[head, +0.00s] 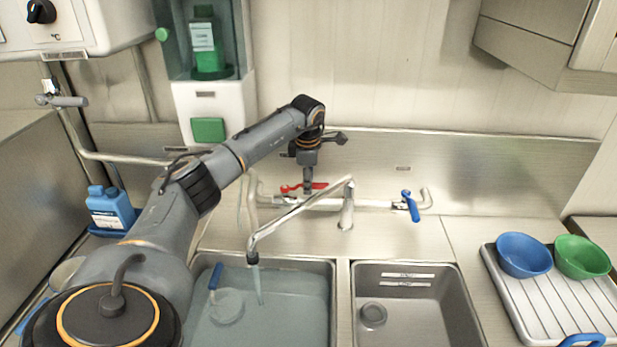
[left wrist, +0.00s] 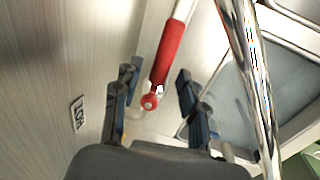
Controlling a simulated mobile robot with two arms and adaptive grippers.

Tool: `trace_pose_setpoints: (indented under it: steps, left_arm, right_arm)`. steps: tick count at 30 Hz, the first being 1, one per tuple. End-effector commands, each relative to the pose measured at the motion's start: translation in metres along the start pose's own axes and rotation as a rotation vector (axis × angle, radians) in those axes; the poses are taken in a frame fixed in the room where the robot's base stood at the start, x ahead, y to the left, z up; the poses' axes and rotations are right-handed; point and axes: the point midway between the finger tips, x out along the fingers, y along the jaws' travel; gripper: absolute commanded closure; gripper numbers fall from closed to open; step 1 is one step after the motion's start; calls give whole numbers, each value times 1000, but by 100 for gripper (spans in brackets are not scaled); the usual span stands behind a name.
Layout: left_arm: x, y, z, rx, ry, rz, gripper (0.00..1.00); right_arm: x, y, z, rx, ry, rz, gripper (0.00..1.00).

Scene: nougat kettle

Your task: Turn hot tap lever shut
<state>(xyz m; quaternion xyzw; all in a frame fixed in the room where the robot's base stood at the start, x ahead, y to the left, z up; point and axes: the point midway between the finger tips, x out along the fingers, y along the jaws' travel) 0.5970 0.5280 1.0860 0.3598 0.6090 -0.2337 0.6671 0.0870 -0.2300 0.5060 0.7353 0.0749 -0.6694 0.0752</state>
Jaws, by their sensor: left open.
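The red hot tap lever (head: 290,188) is on the wall pipe behind the sinks, lying roughly along the pipe. My left gripper (head: 308,180) hangs down over it and hides part of it. In the left wrist view the red lever (left wrist: 169,52) reaches in between the spread fingers of my left gripper (left wrist: 157,78), its rounded end towards the palm. The gripper is open; I cannot tell whether a finger touches the lever. The chrome spout (head: 300,212) points over the left sink, with a stream of water below it. My right gripper is not in view.
A blue lever (head: 411,206) is at the pipe's right end. The left sink (head: 300,262) holds water and a blue-handled tool; the right sink (head: 410,290) looks empty. Blue (head: 523,255) and green bowls (head: 582,257) stand on the drainer. In the left wrist view the chrome spout (left wrist: 250,80) passes close beside the fingers.

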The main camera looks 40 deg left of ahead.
Motion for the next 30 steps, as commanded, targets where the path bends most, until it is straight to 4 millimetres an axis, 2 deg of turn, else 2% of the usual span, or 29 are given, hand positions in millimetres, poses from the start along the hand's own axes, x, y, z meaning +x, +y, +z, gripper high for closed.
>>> trace_pose_setpoints:
  steps: [10,16,30]
  left_arm:
    - [4,0,0,0,-1,0,60]
    - [4,0,0,0,-1,0,100]
    - [3,-2,0,33,-7,0,100]
  right_arm:
    - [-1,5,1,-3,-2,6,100]
    - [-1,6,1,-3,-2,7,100]
    - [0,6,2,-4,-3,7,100]
